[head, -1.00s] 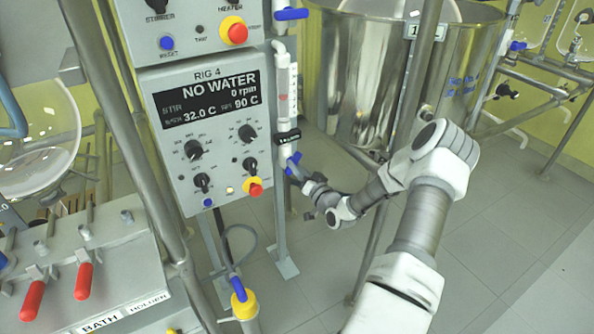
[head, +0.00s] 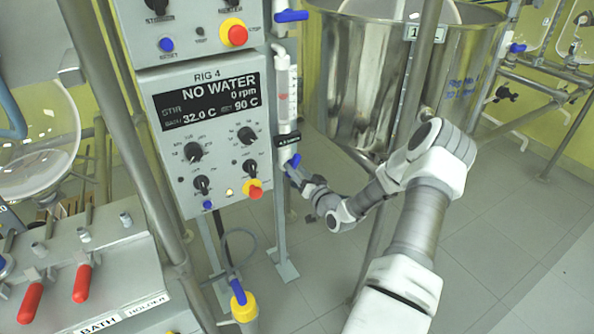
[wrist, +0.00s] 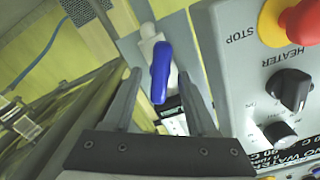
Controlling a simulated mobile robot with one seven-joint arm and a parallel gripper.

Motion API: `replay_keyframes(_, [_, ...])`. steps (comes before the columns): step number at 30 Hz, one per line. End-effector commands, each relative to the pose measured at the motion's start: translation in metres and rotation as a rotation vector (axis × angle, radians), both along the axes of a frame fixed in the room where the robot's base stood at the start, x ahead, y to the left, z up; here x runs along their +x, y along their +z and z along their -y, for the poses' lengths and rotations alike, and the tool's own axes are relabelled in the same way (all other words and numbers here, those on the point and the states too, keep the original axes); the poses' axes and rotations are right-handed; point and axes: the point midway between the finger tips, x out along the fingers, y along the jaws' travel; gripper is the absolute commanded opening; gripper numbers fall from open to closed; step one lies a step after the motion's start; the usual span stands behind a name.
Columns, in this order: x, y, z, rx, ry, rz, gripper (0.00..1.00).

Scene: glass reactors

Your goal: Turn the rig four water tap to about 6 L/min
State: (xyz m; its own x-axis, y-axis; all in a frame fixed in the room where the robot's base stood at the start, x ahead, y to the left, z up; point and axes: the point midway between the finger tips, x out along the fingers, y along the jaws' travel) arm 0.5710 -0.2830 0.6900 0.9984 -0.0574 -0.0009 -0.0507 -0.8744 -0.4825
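The rig four tap has a blue handle (head: 296,160) under a clear flow tube (head: 287,97) on the right side of the rig four box (head: 165,92). The box's display (head: 205,100) reads NO WATER, 0 rpm. In the wrist view the blue handle (wrist: 160,75) lies between the two fingers, with gaps on both sides. My gripper (wrist: 160,82) is open. In the head view my gripper (head: 291,174) is just below the handle; contact cannot be told there. A small dark label (head: 288,139) on the tube is too small to read surely.
Another blue tap (head: 291,15) is above the tube. Knobs and a red stop button (head: 255,192) on the box are close beside the tap. A steel vessel (head: 350,80) stands behind, and a metal post (head: 415,70) rises near my arm. Floor at right is clear.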

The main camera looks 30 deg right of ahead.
Motion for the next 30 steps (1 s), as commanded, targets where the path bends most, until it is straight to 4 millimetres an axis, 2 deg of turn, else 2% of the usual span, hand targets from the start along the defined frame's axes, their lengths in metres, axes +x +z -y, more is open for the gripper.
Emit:
replay_keyframes(7, [-0.003,0.000,0.000,0.000,0.000,0.000,0.57])
replay_keyframes(11, [-0.018,0.002,-0.001,0.001,-0.001,-0.002,0.57])
replay_keyframes(24, [-0.122,0.002,-0.007,0.002,-0.002,-0.002,0.57])
replay_keyframes(30, [-0.158,0.001,-0.009,0.001,-0.002,-0.002,0.57])
